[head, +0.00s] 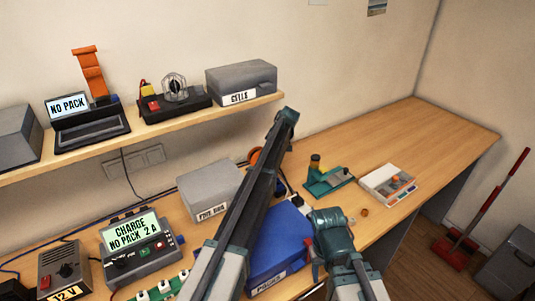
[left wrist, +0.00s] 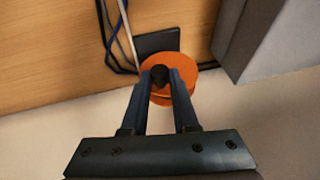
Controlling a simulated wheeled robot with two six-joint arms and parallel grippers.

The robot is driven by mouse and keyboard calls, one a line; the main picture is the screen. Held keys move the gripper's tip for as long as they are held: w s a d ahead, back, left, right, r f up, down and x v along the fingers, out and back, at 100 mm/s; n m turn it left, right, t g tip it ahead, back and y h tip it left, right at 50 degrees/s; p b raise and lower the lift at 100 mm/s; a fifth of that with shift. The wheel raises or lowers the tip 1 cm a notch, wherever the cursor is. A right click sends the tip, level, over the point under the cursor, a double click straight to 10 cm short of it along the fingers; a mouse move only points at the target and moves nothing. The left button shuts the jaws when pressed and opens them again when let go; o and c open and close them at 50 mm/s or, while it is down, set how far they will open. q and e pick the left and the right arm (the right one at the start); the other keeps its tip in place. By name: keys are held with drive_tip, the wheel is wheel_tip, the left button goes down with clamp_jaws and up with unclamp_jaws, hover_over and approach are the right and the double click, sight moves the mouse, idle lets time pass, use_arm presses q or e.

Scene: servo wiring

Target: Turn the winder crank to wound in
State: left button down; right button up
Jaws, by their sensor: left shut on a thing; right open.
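The winder (left wrist: 168,62) shows as an orange disc in the left wrist view, with a dark crank knob (left wrist: 160,75) on it. My left gripper (left wrist: 160,82) has its two fingers shut on this knob. In the head view an orange edge of the winder (head: 254,156) shows behind my long left arm, which hides the rest of it and the left gripper. My right gripper (head: 318,220) is open at the right end of the blue box, and its fingertips are hard to make out. I cannot read the winding state of the winder.
A grey box (head: 208,192) and a blue box (head: 278,247) stand on the bench near my left arm. A charger (head: 142,250) stands at the left. A teal fixture (head: 325,184) and a white tray (head: 388,184) stand farther right. The bench's far right is clear. A shelf (head: 200,121) overhangs the left part.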

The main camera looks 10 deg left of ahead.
use_arm(q)
drive_tip(key=shift+s, duration=0.1)
drive_tip(key=c, duration=0.7)
unclamp_jaws()
drive_tip(key=shift+r, duration=0.1)
drive_tip(key=p+v, duration=1.2)
drive_tip(key=v, duration=0.1)
drive_tip(key=shift+d+r+p, duration=0.15)
drive_tip(key=shift+r+p, duration=0.1)
drive_tip(key=shift+p, duration=0.05)
